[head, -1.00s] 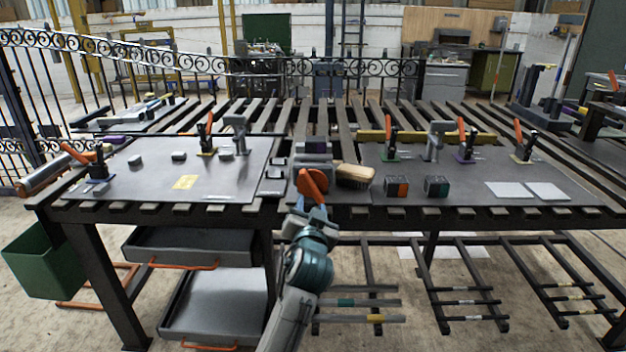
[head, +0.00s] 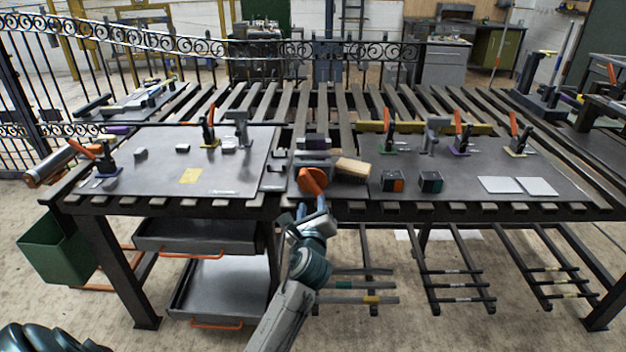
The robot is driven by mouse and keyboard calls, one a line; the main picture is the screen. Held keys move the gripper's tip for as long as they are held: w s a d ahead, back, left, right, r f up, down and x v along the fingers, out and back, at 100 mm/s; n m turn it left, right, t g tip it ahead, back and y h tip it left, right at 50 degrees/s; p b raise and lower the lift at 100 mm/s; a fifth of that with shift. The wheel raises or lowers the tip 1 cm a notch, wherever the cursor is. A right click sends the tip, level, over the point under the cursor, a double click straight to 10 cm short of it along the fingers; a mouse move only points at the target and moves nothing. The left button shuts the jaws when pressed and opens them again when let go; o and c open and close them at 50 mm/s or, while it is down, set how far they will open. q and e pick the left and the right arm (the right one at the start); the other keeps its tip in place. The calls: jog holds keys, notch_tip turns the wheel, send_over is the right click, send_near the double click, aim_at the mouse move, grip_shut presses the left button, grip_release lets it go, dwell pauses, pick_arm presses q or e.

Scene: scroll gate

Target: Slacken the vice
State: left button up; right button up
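My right gripper is not in view.
A wooden brush-like block (head: 352,170) lies right of the vice. Dark cubes (head: 393,181) and upright clamps with orange handles (head: 461,135) stand on the right plate. The left plate (head: 150,178) holds small blocks and a yellow note. A green bin (head: 55,250) hangs at the left.

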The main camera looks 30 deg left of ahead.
aim_at(313, 183)
pick_arm(q)
jog(key=x, duration=1)
jog(key=shift+w+a+p, duration=0.15)
jog(key=shift+w+p, duration=0.15)
jog(key=shift+p, duration=0.05)
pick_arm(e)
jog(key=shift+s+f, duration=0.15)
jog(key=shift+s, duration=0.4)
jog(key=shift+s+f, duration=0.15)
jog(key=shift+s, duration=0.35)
pick_arm(q)
grip_shut()
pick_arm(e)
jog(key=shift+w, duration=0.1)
